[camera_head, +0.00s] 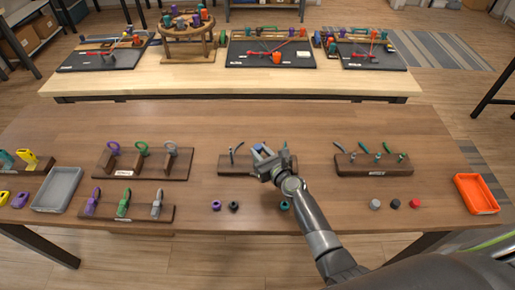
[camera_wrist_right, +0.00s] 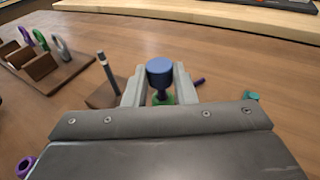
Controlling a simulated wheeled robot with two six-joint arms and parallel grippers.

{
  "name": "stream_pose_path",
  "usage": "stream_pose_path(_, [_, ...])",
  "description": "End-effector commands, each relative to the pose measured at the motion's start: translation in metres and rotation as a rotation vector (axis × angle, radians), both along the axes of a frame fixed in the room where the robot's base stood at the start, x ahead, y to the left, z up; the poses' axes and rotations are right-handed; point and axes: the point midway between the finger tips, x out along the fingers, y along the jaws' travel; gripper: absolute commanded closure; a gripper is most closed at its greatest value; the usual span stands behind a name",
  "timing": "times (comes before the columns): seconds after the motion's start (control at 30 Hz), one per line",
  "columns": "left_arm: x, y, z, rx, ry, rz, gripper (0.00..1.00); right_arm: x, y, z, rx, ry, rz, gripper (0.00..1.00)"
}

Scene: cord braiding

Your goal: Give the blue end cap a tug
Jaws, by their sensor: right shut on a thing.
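The blue end cap (camera_wrist_right: 160,70) sits between the two fingers of my right gripper (camera_wrist_right: 160,88) in the right wrist view, with a dark stem and something green below it. In the head view my right gripper (camera_head: 268,155) is over the middle wooden block (camera_head: 230,168), and a bit of blue (camera_head: 259,147) shows between its fingers. The fingers are closed around the cap. The cap's lower end and the right part of the block are hidden by my gripper. My left gripper is not in view.
A block with several tools (camera_head: 374,170) stands to the right, and a block with ring-topped pieces (camera_head: 145,174) to the left. A grey tray (camera_head: 58,189) and an orange tray (camera_head: 475,209) lie at the sides. Small loose caps, among them a red one (camera_head: 415,203), lie near the front.

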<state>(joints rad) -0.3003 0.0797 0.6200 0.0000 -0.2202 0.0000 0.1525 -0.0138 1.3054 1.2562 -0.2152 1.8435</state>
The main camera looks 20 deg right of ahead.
Motion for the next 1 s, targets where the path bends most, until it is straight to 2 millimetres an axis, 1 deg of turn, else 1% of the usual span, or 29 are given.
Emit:
stream_pose_path(0.2, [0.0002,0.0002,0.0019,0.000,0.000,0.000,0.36,0.0004,0.0000,0.0027,0.000,-0.002,0.000,0.90])
stream_pose_path(0.73, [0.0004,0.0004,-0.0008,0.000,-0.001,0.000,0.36,0.0007,0.0000,-0.0004,0.001,-0.003,-0.001,0.90])
stream_pose_path(0.77, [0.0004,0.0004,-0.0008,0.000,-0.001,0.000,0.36,0.0006,0.0000,-0.0006,0.000,-0.002,-0.001,0.75])
stream_pose_path(0.8, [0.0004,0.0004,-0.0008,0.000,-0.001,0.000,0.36,0.0006,-0.0001,-0.0007,0.000,-0.002,-0.001,0.69])
stream_pose_path(0.93, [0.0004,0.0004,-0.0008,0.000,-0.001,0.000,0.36,0.0004,0.0000,-0.0010,0.000,-0.001,0.000,0.52])
stream_pose_path(1.0, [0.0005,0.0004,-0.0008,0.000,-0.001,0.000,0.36,0.0003,0.0000,-0.0011,0.000,-0.001,0.000,0.51])
